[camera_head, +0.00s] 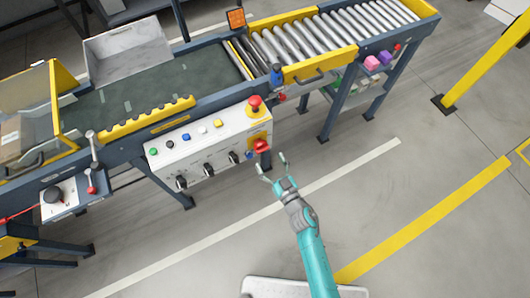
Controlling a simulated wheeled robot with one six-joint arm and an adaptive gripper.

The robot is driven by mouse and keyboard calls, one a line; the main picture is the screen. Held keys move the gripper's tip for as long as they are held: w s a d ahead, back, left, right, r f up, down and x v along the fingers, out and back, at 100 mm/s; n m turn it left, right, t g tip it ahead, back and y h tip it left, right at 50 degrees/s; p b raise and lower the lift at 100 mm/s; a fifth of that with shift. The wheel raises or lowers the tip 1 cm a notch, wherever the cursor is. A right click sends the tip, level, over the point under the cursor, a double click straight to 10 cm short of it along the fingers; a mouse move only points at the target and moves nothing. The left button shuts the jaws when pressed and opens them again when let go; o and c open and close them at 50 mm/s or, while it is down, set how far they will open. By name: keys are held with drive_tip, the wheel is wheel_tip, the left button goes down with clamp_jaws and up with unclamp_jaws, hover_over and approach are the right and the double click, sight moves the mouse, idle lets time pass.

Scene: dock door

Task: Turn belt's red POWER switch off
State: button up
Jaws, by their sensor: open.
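The belt's white control panel (190,150) hangs on the front side of the conveyor. At its right end, a red switch (261,146) sits on a yellow plate. A red mushroom button (254,103) stands on the top right corner of the panel, above the switch. My gripper (272,163) is open and empty, just below and slightly right of the red switch. Its fingers point up toward the panel. A gap seems to show between the fingertips and the switch, but the exact distance is unclear. The switch's label is too small to read.
Several coloured buttons run along the panel's upper face, with black knobs (207,170) below them. A lever (93,165) stands on a separate box at the left. Steel rollers (310,38) continue to the right. Conveyor legs (333,115) stand right of the panel. The floor in front is clear.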

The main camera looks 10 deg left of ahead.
drive_tip(key=v, duration=0.6)
drive_tip(key=shift+s+d, duration=0.1)
idle(0.4)
drive_tip(key=s+d+r+m+t+h, duration=0.1)
drive_tip(key=s+d+r+m+h, duration=0.2)
drive_tip(key=s+d, duration=0.45)
drive_tip(key=s+d+r+m+t+h, duration=0.1)
drive_tip(key=s+d+r+h, duration=0.3)
drive_tip(key=s, duration=0.7)
drive_tip(key=s+d+r+m+g+h, duration=0.1)
drive_tip(key=s+d+r, duration=0.2)
drive_tip(key=s+r, duration=0.3)
drive_tip(key=s+d+r+m+g+h, duration=0.1)
drive_tip(key=s+d+r+h, duration=0.1)
drive_tip(key=s+r, duration=0.4)
wheel_tip(320, 180, up, 3)
drive_tip(key=shift+d+f+m, duration=0.1)
drive_tip(key=shift+d+m, duration=0.2)
drive_tip(key=shift+d, duration=0.15)
